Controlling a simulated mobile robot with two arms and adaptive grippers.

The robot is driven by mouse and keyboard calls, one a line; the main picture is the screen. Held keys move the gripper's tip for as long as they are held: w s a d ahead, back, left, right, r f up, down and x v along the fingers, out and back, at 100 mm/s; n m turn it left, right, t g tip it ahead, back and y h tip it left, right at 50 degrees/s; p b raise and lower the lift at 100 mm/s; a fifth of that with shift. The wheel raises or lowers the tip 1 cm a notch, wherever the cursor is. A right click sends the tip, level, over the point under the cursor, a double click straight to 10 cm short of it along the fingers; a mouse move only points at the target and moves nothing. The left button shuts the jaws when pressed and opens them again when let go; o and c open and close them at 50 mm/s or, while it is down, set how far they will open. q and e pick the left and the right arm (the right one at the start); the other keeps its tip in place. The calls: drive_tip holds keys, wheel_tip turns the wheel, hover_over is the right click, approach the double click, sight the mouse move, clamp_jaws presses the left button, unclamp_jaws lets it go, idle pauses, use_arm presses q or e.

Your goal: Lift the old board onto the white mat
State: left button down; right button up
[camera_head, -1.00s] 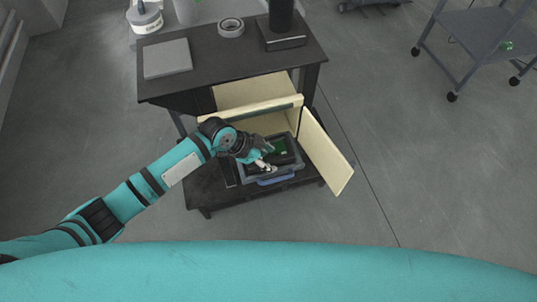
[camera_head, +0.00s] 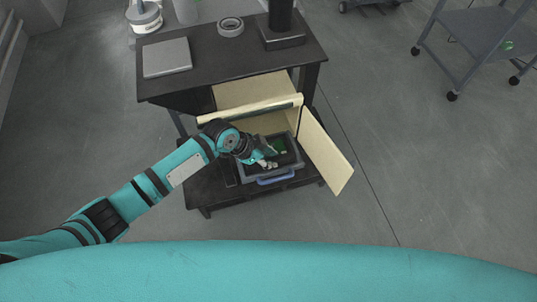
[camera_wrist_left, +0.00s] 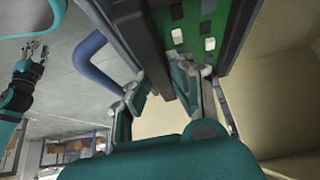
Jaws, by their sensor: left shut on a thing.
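The old board (camera_head: 281,146) is green and lies in a dark tray (camera_head: 297,166) on the low black shelf. In the left wrist view its green face (camera_wrist_left: 195,32) shows pale and dark parts. In the left wrist view the fingers (camera_wrist_left: 167,85) show near the board's end; the exact contact is hidden. A light grey square pad (camera_head: 167,58) lies on the black tabletop; I see no clearly white mat. My right gripper (camera_wrist_left: 36,48) is small in the left wrist view.
The tray has a blue handle (camera_head: 276,180) in front. An open wooden door (camera_head: 325,152) stands right of the tray, and a wooden panel (camera_head: 250,110) is above and behind it. A tape roll (camera_head: 230,27) and a black stand (camera_head: 281,38) are on the tabletop.

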use_arm(q)
drive_tip(key=shift+r, duration=0.1)
wheel_tip(320, 180, up, 10)
drive_tip(key=p, duration=0.1)
drive_tip(key=shift+r, duration=0.15)
drive_tip(key=shift+r+p, duration=0.4)
drive_tip(key=shift+p, duration=0.4)
idle(0.4)
drive_tip(key=r+p, duration=0.5)
drive_tip(key=shift+w+r, duration=0.2)
idle(0.8)
drive_tip(key=shift+s, duration=0.15)
